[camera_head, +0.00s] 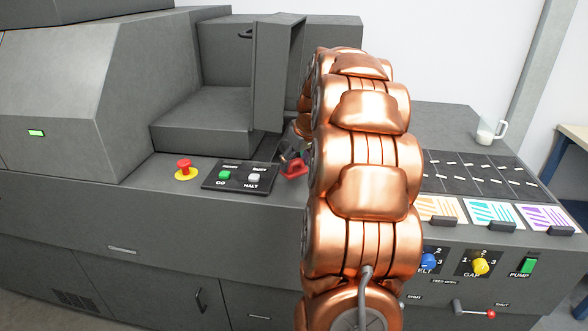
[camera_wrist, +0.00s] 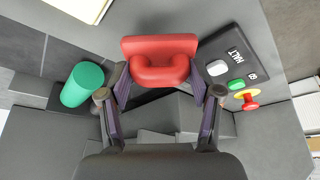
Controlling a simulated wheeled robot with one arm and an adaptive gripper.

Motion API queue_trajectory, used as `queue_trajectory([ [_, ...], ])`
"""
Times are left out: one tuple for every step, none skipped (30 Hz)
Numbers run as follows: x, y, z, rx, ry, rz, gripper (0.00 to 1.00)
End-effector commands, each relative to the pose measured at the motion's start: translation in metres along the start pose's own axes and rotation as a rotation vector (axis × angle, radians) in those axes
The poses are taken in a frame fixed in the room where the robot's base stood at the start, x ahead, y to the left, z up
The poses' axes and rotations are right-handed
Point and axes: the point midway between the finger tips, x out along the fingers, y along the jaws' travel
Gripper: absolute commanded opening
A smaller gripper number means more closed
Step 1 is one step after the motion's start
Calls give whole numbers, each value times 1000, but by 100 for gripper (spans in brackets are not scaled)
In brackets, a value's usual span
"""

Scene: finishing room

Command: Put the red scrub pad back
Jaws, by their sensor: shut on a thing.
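The red scrub pad (camera_wrist: 160,46) has a flat block and a looped handle. In the wrist view it sits between the fingertips of my gripper (camera_wrist: 160,72), which is shut on its handle. In the head view a small red part of the pad (camera_head: 293,168) shows just left of my copper arm, right of the GO/HALT panel. My arm hides most of the gripper there. The pad appears to be over the grey machine top; I cannot tell whether it touches it.
The GO/HALT panel (camera_head: 240,177) and a red stop button (camera_head: 184,168) are close by on the left. An upright grey door (camera_head: 276,75) stands behind. A green cylinder (camera_wrist: 82,83) shows in the wrist view. A clear mug (camera_head: 488,133) stands at the right.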

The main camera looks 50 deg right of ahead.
Motion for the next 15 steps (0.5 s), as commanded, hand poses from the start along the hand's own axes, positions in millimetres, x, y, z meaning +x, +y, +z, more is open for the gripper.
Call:
queue_trajectory([
  [0, 0, -1, 0, 0, 0, 31],
  [1, 0, -2, 0, 0, 0, 31],
  [2, 0, -3, 0, -1, -1, 31],
  [2, 0, -5, 0, -1, -1, 31],
  [4, 0, -6, -1, -2, -1, 31],
  [5, 0, -7, -1, -3, -1, 31],
  [7, 0, -6, 0, -4, -2, 31],
  [8, 0, -5, 0, -4, -2, 31],
  [11, 0, -3, 0, -4, -2, 31],
  [13, 0, -3, 0, -4, -2, 31],
  [15, 1, -2, 0, -3, -1, 31],
  [19, 1, 0, 0, -3, 0, 31],
  [22, 0, 1, 0, -4, -2, 31],
  [25, 0, 3, 0, -5, -3, 31],
  [28, 0, 5, 1, -6, -4, 31],
])
